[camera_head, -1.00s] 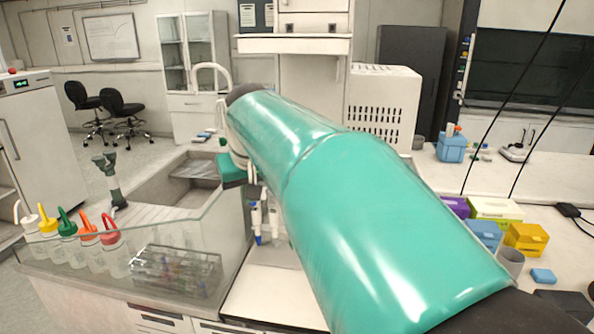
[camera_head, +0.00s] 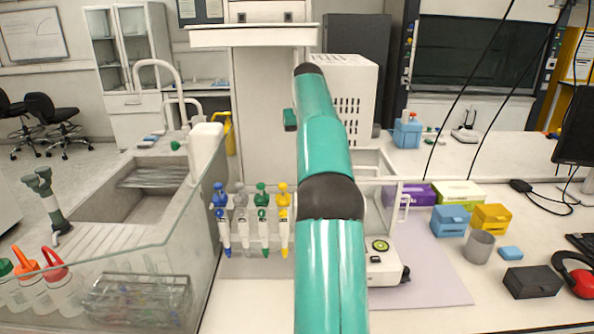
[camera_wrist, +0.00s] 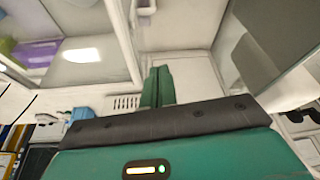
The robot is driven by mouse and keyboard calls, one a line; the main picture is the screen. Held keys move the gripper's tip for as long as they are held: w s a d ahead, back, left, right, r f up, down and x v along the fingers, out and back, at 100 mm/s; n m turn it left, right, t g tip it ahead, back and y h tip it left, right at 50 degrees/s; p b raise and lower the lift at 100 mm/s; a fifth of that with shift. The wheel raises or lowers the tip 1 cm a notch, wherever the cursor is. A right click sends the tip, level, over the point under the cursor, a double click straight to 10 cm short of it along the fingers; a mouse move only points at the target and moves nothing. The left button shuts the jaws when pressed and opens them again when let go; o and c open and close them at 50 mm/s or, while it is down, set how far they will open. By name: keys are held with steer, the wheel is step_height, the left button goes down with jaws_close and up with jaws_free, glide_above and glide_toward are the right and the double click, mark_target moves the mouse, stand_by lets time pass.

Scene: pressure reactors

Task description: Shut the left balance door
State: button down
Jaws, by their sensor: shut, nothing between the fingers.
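The balance (camera_head: 383,268) stands on the bench in the head view, right behind my arm. It is a white unit with a small round green display. A clear glass panel with a white handle (camera_head: 403,207) rises above it. My arm hides its left side, so I cannot tell how far the left door is open. In the wrist view, my gripper (camera_wrist: 158,70) has its two green fingers together with nothing between them. A glass pane (camera_wrist: 85,55) lies left of the fingers and another clear panel (camera_wrist: 265,45) lies to their right. I see no clear contact with either.
A rack of pipettes (camera_head: 250,220) stands left of my arm. A sink (camera_head: 150,195) lies further left. Blue (camera_head: 450,220) and yellow boxes (camera_head: 491,218), a grey cup (camera_head: 479,247) and a black box (camera_head: 532,281) stand on the right bench.

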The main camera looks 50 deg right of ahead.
step_height(320, 180, down, 10)
steer(key=shift+a, duration=0.3)
stand_by(0.5)
